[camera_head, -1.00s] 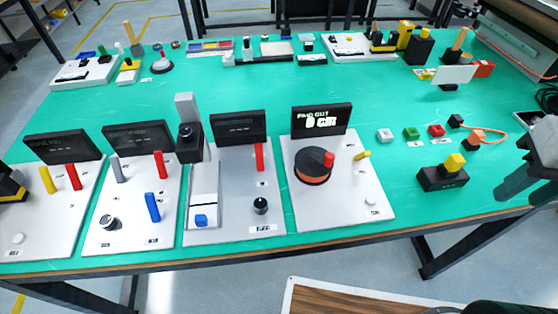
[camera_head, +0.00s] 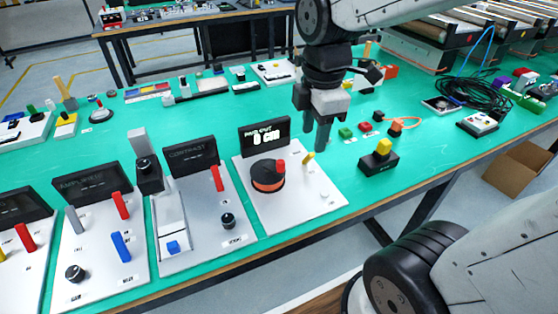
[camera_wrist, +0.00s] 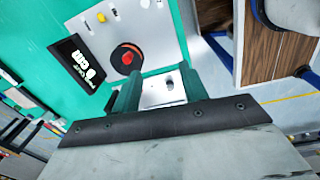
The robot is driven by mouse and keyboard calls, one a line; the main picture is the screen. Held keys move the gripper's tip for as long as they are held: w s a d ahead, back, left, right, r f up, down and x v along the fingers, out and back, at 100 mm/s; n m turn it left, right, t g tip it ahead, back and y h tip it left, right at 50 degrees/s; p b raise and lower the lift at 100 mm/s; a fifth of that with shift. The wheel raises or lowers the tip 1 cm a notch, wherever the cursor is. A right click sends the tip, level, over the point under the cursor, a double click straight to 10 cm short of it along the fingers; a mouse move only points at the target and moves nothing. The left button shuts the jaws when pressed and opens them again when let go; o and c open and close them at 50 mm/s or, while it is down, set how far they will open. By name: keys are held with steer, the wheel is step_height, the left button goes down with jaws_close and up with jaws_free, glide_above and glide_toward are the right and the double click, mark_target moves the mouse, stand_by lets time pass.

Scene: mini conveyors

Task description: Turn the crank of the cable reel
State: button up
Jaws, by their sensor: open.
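The cable reel (camera_head: 267,177) is a black disc with an orange rim on a white panel, under a small black display (camera_head: 264,136) with white text reading about "PAID OUT 0 CM". Its red crank knob (camera_head: 281,166) stands up on the reel's right side. In the wrist view the reel (camera_wrist: 122,66) lies above the fingers, with the red knob (camera_wrist: 127,58) at its middle. My gripper (camera_head: 314,138) points down, open and empty, above and behind the panel's right part, apart from the crank. In the wrist view my gripper (camera_wrist: 158,88) has its fingers spread.
A yellow lever (camera_head: 308,157) stands on the reel panel, right of the reel. A black box with a yellow knob (camera_head: 383,149) is to the right. The contrast panel (camera_head: 200,215) with a red lever adjoins on the left. Small coloured blocks (camera_head: 346,133) lie behind.

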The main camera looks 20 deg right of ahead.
mark_target(281, 161)
steer(key=w+f+n, duration=0.2)
steer(key=w+n, duration=0.1)
steer(key=n, duration=0.2)
steer(key=w+a+f+n, duration=0.1)
steer(key=w+f+n, duration=0.2)
steer(key=n, duration=0.2)
steer(key=w+f+n, duration=0.2)
steer(key=w+n, duration=0.1)
steer(key=n, duration=0.3)
steer(key=shift+w+a+f+g, duration=0.3)
steer(key=shift+w+a+f, duration=0.05)
steer(key=shift+w+a, duration=0.05)
steer(key=shift+w+a+f+n, duration=0.1)
steer(key=shift+w+f+n, duration=0.35)
steer(key=shift+n, duration=0.45)
step_height(281, 161, down, 8)
steer(key=shift+r, duration=0.1)
steer(key=shift+c, duration=0.2)
jaws_close()
